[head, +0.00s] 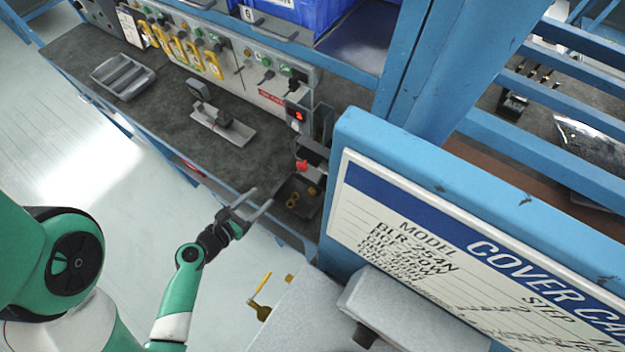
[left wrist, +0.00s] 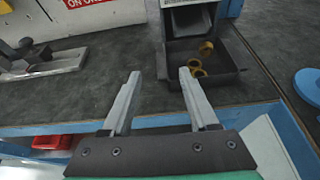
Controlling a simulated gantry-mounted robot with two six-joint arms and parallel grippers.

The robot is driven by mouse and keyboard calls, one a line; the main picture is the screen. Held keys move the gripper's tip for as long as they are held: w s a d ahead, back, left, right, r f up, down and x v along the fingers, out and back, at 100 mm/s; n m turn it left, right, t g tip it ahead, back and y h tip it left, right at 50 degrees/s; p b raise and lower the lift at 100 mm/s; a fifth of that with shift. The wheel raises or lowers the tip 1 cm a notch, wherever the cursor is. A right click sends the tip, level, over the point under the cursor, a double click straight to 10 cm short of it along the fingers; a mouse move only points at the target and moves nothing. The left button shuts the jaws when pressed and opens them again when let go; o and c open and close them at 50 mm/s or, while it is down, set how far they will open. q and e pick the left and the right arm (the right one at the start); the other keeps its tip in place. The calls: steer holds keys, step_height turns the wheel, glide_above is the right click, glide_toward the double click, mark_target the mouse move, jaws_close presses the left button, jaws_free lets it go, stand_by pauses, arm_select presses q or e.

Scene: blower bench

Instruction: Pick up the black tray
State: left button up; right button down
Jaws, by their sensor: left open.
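The black tray (head: 297,197) is at the right end of the dark bench, near its front edge. In the left wrist view the black tray (left wrist: 228,79) is a shallow square tray with a few yellow-brown rings (left wrist: 199,58) in it, below a grey chute. My left gripper (head: 261,200) is in front of the tray, to its left in the head view. My right gripper is not in view.
A grey compartment tray (head: 123,76) and a fixture on a light plate (head: 222,124) lie farther left on the bench. A blue post and cover card board (head: 480,250) stand right of the tray. A red object (left wrist: 52,142) shows below the bench edge.

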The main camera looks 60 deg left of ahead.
mark_target(282, 181)
arm_select(q)
steer(key=shift+n, duration=0.3)
steer(key=x, duration=0.3)
steer(key=p+x, duration=0.1)
steer(key=x, duration=0.2)
steer(key=shift+f, duration=0.45)
steer(key=x, duration=0.4)
steer(key=shift+w, duration=0.25)
jaws_close()
